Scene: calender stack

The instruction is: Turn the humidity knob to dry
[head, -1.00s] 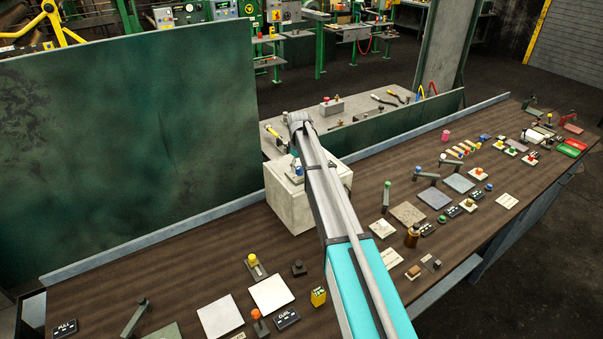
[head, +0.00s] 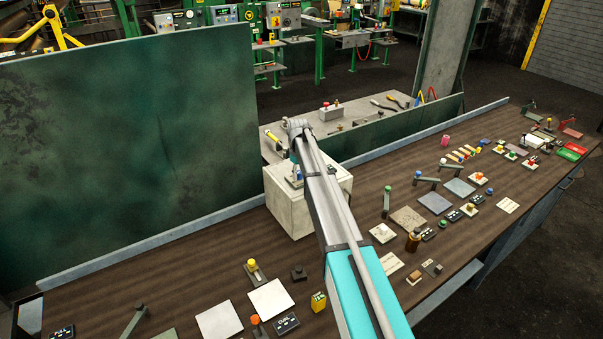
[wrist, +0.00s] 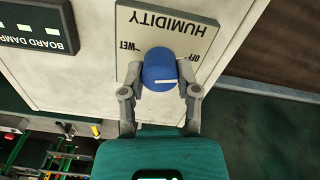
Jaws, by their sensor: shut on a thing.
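The humidity knob (wrist: 160,64) is a blue round knob on a pale plate (wrist: 206,20) lettered HUMIDITY, upside down in the wrist view. WET shows to the knob's left and OFF to its right; no DRY mark is visible, and part of the plate is hidden. A short white mark lies across the near side of the knob. My gripper (wrist: 163,79) has a finger on each side of the knob and is shut on it. In the head view the plate and knob sit on a pale box (head: 285,207), mostly hidden by my arm.
A dark label board (wrist: 36,28) reading BOARD DAMP is beside the plate. The box stands on a long brown table (head: 160,268) with several other knobs, levers and plates. A large green panel (head: 130,150) stands behind to the left.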

